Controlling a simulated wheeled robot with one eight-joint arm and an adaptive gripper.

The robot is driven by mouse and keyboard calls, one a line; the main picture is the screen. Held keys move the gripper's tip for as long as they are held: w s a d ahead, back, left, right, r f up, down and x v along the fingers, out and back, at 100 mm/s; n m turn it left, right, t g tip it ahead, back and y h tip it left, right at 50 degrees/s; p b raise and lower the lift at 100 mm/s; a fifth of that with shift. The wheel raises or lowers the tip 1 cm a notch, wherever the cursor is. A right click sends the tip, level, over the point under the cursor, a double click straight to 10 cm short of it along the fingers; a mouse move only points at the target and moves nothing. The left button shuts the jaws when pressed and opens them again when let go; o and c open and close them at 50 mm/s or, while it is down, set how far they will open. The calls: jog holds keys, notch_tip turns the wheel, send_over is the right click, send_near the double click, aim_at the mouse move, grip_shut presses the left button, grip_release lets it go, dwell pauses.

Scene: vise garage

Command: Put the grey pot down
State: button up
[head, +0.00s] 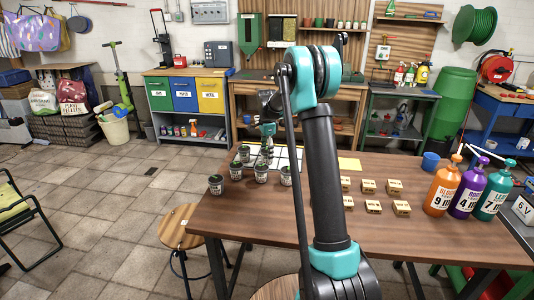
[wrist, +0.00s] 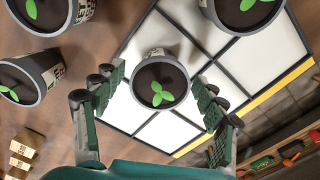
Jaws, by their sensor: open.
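A grey pot (wrist: 172,77) with dark soil and a green seedling is between the fingers of my gripper (wrist: 156,82) in the wrist view. The fingers are spread, one on each side of the pot, with gaps visible beside it. The pot appears over the white, dark-lined grid tray (wrist: 118,58); its base is hidden, so I cannot tell exactly how it rests. In the head view my gripper (head: 267,130) is low over the left part of the tray (head: 292,157), on the brown table (head: 245,205).
Several similar pots, one of them the front-left pot (head: 215,185), stand on the table beside the tray; others flank my gripper closely in the wrist view (wrist: 45,14). Small labelled boxes (head: 373,206) and large bottles (head: 443,187) are to the right. A stool (head: 180,227) stands at front left.

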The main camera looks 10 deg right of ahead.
notch_tip(320, 180, up, 12)
jog(key=shift+r, duration=0.15)
dwell(0.5)
